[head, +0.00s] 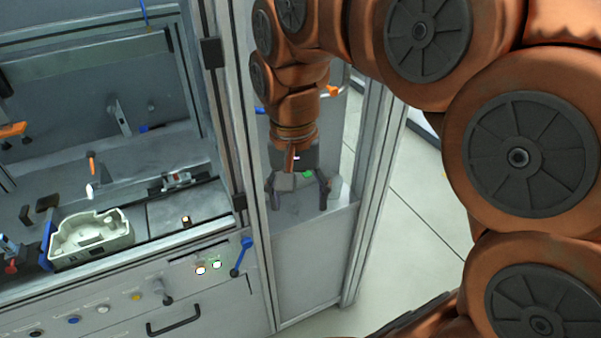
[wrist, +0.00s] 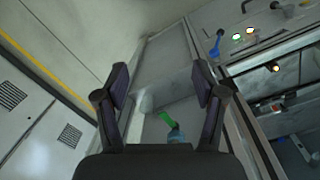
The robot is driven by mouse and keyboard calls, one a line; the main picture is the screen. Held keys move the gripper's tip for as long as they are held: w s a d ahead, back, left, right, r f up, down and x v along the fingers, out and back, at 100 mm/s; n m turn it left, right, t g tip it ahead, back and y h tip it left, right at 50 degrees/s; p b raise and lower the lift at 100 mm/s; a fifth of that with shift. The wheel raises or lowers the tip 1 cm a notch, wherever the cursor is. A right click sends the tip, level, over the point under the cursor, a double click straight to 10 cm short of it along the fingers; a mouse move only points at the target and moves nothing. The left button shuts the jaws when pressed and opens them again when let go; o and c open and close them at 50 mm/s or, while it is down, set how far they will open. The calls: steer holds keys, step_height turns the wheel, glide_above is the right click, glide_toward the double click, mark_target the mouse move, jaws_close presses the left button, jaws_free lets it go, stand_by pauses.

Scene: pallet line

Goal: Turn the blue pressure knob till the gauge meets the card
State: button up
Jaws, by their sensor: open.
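My gripper (head: 298,190) hangs fingers-down at the narrow bay right of the machine in the head view. In the wrist view my gripper (wrist: 160,85) has its two dark fingers wide apart, with nothing held between them. A green piece (wrist: 167,118) and a small blue piece (wrist: 175,134) show low between the fingers; I cannot tell what they are. A round blue control (head: 73,320) sits on the machine's front panel, far left of my gripper; I cannot tell whether it is the pressure knob. I cannot make out a gauge or a card.
A blue lever (head: 241,257) sticks out by two lit buttons on the panel; this lever also shows in the wrist view (wrist: 216,45). A pale moulded part (head: 92,238) lies on the machine bed. A frame post (head: 236,150) stands between the bed and my gripper. Open floor (head: 425,200) lies right.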

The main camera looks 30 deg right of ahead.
steer(key=shift+s+a+f+n+b, duration=0.2)
steer(key=shift+s+a+f+n, duration=0.15)
steer(key=shift+s+f, duration=0.25)
steer(key=shift+s+a+f+n+b, duration=0.2)
steer(key=shift+s+f+n, duration=0.2)
steer(key=shift+f, duration=0.35)
steer(key=s+a+f+n, duration=0.2)
steer(key=s+f+n, duration=0.3)
steer(key=s+f, duration=0.4)
steer(key=shift+s+a+g, duration=0.35)
steer(key=shift+s+g, duration=0.05)
steer(key=shift+s, duration=0.45)
